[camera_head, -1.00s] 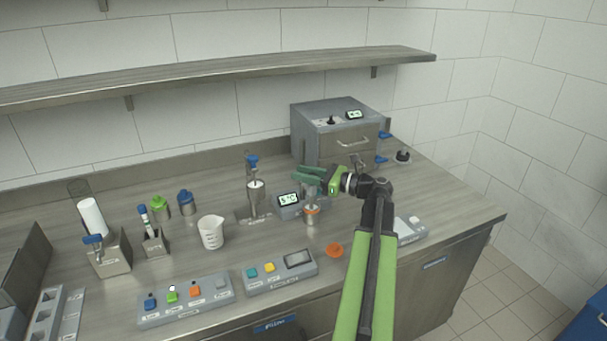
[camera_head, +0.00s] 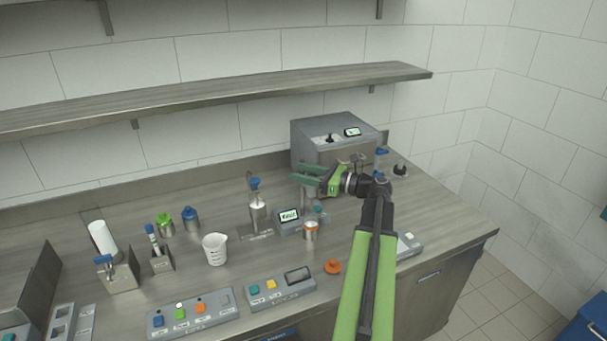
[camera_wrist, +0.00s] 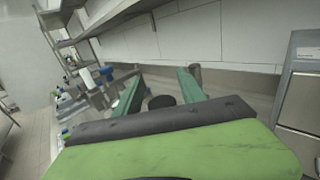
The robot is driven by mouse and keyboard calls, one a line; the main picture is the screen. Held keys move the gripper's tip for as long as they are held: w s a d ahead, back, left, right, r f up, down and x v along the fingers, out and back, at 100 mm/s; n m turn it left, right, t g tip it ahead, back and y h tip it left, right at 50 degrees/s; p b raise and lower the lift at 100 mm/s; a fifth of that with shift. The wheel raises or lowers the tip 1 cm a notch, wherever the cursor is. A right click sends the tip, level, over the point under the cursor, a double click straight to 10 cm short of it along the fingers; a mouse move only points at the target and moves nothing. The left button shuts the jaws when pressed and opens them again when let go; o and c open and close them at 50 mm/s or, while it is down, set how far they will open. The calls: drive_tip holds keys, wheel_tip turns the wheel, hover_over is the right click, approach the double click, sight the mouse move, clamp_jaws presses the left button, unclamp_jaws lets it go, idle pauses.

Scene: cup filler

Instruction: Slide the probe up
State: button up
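The probe station has a small lit display (camera_head: 289,215), with a slim upright post behind it. A small teal part (camera_head: 320,209), possibly the probe's handle, shows just above a steel cup with an orange band (camera_head: 311,231). My gripper (camera_head: 304,180) is above this cup and beside the upper post. Its two green fingers are spread apart, and I see nothing clasped between them. In the wrist view the open fingers (camera_wrist: 158,92) show a dark round top (camera_wrist: 161,101) beyond the gap. The probe's lower end is not visible.
A grey box machine (camera_head: 335,140) stands behind my gripper. A steel dispenser with a blue knob (camera_head: 257,206) is to the left. A white measuring cup (camera_head: 215,249), button panels (camera_head: 281,290) and an orange lid (camera_head: 332,267) are in front. A shelf (camera_head: 210,98) hangs above.

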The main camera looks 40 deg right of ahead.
drive_tip(key=shift+f, duration=0.1)
drive_tip(key=v, duration=1.7)
drive_tip(key=shift+s+d, duration=0.1)
drive_tip(key=shift+s, duration=0.1)
